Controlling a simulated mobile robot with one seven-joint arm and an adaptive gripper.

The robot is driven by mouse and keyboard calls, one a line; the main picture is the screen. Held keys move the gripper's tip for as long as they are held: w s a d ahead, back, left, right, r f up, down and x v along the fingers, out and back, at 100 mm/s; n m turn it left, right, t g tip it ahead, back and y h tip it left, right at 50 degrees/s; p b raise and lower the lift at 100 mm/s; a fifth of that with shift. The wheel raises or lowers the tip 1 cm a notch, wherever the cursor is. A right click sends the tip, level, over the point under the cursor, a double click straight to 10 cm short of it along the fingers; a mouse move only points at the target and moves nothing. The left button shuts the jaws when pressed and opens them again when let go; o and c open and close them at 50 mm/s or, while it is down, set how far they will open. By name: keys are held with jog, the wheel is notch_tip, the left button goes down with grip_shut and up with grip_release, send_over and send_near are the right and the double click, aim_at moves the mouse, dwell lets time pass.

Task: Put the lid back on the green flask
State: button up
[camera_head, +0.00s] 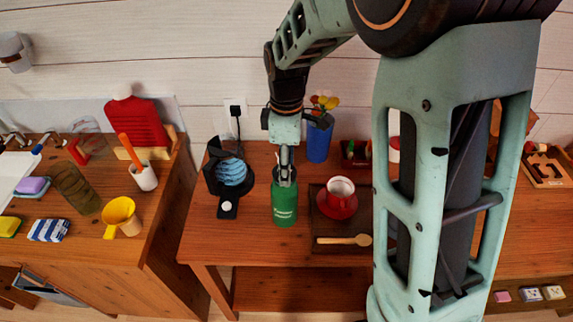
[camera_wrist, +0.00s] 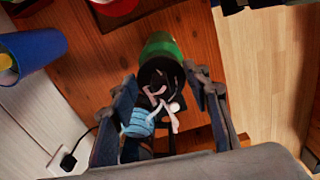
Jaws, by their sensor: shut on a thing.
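The green flask (camera_head: 284,207) stands upright on the wooden table in front of the wall. Its green side also shows in the wrist view (camera_wrist: 160,45). My gripper (camera_head: 286,172) points down right over the flask, with its fingers at the flask's top. In the wrist view, my gripper (camera_wrist: 163,92) has a finger on each side of the dark lid (camera_wrist: 158,72), which has a pale loop on it, and is shut on it. The lid covers the view of the flask's mouth. I cannot tell whether it is seated or just above.
A black stand with a blue ribbed piece (camera_head: 231,172) is close left of the flask. A red cup (camera_head: 337,204) and a wooden spoon (camera_head: 344,240) lie on a dark tray (camera_head: 322,226) to the right. A blue vase (camera_head: 318,143) with flowers stands behind.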

jog(key=o, duration=1.2)
jog(key=shift+o, duration=0.3)
jog(key=o, duration=0.4)
jog(key=shift+o, duration=0.2)
jog(key=shift+r, duration=0.1)
jog(key=shift+r+p, duration=2.55)
jog(key=shift+r, duration=0.9)
grip_shut()
